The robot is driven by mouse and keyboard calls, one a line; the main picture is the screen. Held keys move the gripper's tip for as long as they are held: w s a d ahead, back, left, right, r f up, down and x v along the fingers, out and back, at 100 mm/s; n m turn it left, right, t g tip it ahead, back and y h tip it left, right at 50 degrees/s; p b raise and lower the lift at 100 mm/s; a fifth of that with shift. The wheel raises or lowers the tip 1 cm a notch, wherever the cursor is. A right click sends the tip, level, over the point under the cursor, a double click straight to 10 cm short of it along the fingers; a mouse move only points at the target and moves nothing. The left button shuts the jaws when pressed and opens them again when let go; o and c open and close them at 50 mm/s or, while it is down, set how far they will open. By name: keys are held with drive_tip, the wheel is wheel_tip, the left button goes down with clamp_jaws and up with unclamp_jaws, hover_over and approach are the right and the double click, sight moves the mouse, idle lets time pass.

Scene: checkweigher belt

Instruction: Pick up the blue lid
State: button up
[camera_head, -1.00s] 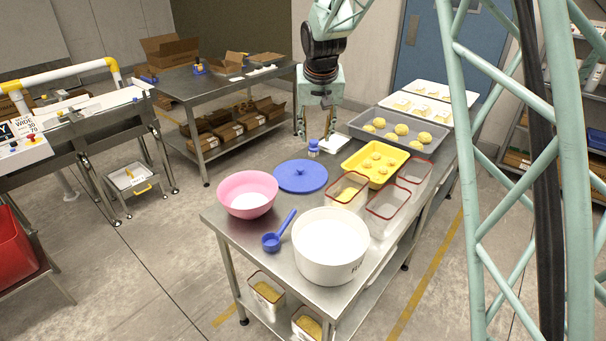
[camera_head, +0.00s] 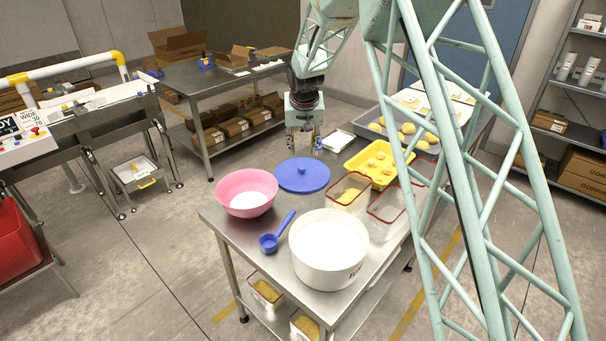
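The blue lid (camera_head: 302,175) is a round flat disc with a small knob in its middle. It lies on the steel table (camera_head: 262,262), between the pink bowl and the yellow tray. My gripper (camera_head: 304,150) hangs pointing down just behind the lid, above the far side of it in the picture. Its two fingers are apart with nothing seen between them. I cannot tell how high the fingertips are above the lid.
A pink bowl (camera_head: 247,192), a blue scoop (camera_head: 277,234) and a white tub (camera_head: 328,248) stand in front of the lid. Red-rimmed clear containers (camera_head: 349,190) and a yellow tray (camera_head: 380,163) are to its right. A grey tray (camera_head: 398,130) is behind, partly hidden by my arm.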

idle(0.3)
approach(302, 167)
drive_tip(key=shift+b+x, duration=0.35)
drive_tip(key=shift+x, duration=1)
drive_tip(key=shift+w+f, duration=0.1)
drive_tip(key=shift+f, duration=0.25)
drive_tip(key=shift+f, duration=0.15)
drive_tip(key=shift+b+x, duration=0.35)
drive_tip(key=shift+x, duration=2.15)
drive_tip(key=shift+c, duration=0.2)
drive_tip(key=c, duration=0.9)
